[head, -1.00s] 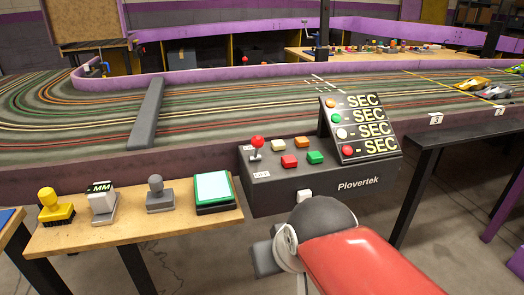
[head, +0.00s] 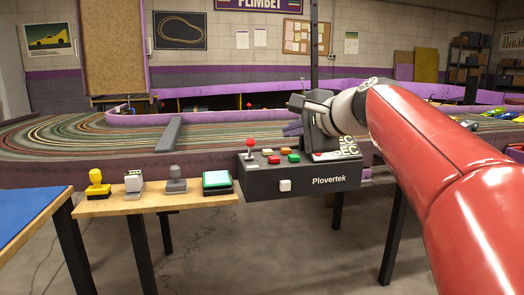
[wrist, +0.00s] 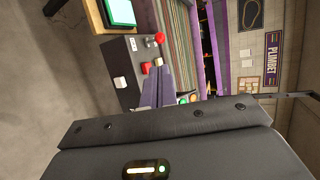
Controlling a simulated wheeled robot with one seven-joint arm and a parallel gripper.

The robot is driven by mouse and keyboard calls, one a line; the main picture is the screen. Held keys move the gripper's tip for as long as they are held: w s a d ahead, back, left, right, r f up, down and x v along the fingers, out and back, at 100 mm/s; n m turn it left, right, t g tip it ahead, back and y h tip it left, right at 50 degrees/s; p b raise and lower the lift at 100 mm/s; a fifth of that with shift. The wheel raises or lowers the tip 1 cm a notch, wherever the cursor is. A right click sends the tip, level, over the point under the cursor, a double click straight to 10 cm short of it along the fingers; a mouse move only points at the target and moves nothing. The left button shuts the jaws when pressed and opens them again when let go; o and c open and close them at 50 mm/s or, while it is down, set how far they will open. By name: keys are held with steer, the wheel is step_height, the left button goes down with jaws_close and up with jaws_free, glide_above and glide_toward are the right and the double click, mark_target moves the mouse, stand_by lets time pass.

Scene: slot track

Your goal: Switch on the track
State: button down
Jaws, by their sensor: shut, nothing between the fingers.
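The black Plovertek control box (head: 315,181) stands at the front of the track. On its top left is a lever with a red ball knob (head: 250,142), standing roughly upright. Red, green and orange-yellow buttons (head: 294,158) sit to the right of the lever. A white square button (head: 285,185) is on the front face. My gripper (head: 291,129) is shut and empty, above the box and right of the lever, apart from it. The wrist view shows the lever knob (wrist: 160,38) and white button (wrist: 120,83) beyond my fingers (wrist: 159,78). My arm hides much of the SEC panel.
The slot track (head: 80,137) with a grey bridge (head: 170,133) lies behind. A blue-topped table (head: 25,212) is at the left.

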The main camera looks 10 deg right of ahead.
mark_target(252, 141)
steer(key=b+x, duration=0.1)
steer(key=x, duration=1.3)
steer(key=shift+w, duration=0.1)
steer(key=shift+r+p, duration=0.15)
steer(key=shift+p, duration=0.25)
